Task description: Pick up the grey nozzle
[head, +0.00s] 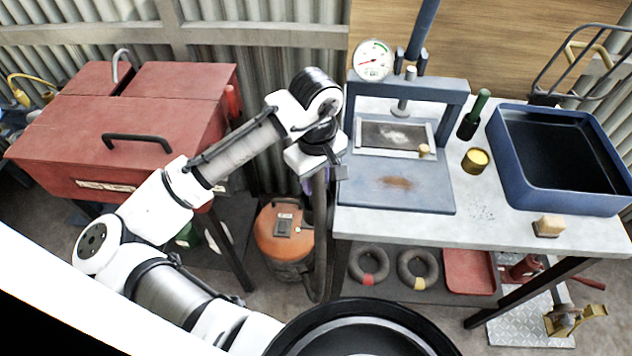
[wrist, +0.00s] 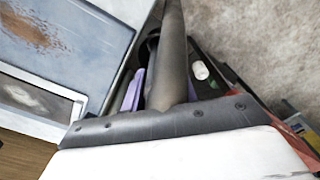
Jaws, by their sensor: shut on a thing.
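My gripper (head: 318,172) is beside the left edge of the press bench, above the orange vacuum (head: 284,235). In the wrist view, my gripper (wrist: 162,92) has its purple fingers shut on the grey nozzle (wrist: 174,55), a long dark grey tube that runs up to the top of the picture. In the head view the grey nozzle (head: 320,215) hangs below my gripper, next to the vacuum. Its upper end is hidden by the gripper and wrist.
The bench (head: 495,222) with a blue press (head: 400,190) and blue basin (head: 560,160) stands close on the right. A red grill-like cabinet (head: 115,125) stands on the left. Two rings (head: 368,265) and a red tray (head: 470,271) are under the bench.

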